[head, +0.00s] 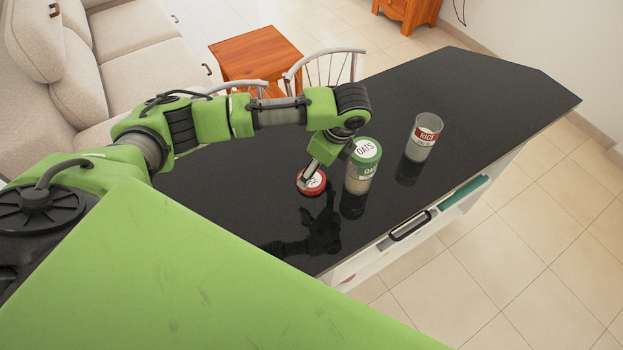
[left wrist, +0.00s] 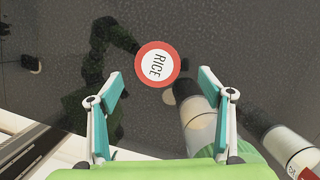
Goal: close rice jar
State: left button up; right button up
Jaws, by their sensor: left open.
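The red-rimmed rice lid (head: 314,183) lies flat on the black counter, left of the oats jar. In the left wrist view the rice lid (left wrist: 157,64) shows its white centre and "RICE" lettering, just beyond and between the fingertips. My left gripper (head: 306,177) points down over the lid. Its teal fingers (left wrist: 161,76) are spread wide with nothing between them. The rice jar (head: 424,136), clear with a red label, stands upright and lidless farther right. Part of the rice jar (left wrist: 287,146) shows at the wrist view's lower right. My right gripper is not in view.
The oats jar (head: 359,180), with its green lid on, stands between the lid and the rice jar, close to my left gripper. The black counter (head: 480,95) is clear toward its far end. White chairs (head: 327,67) stand behind it.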

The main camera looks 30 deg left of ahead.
aim_at(313, 180)
pick_arm(q)
jog(key=shift+f, duration=0.2)
jog(key=x, duration=0.1)
jog(key=p+x, duration=0.2)
jog(key=shift+s+a+f, duration=0.1)
jog(key=shift+s+f, duration=0.15)
jog(key=shift+f, duration=0.05)
jog(key=shift+a+f, duration=0.1)
jog(key=shift+f, duration=0.5)
jog(key=c, duration=1)
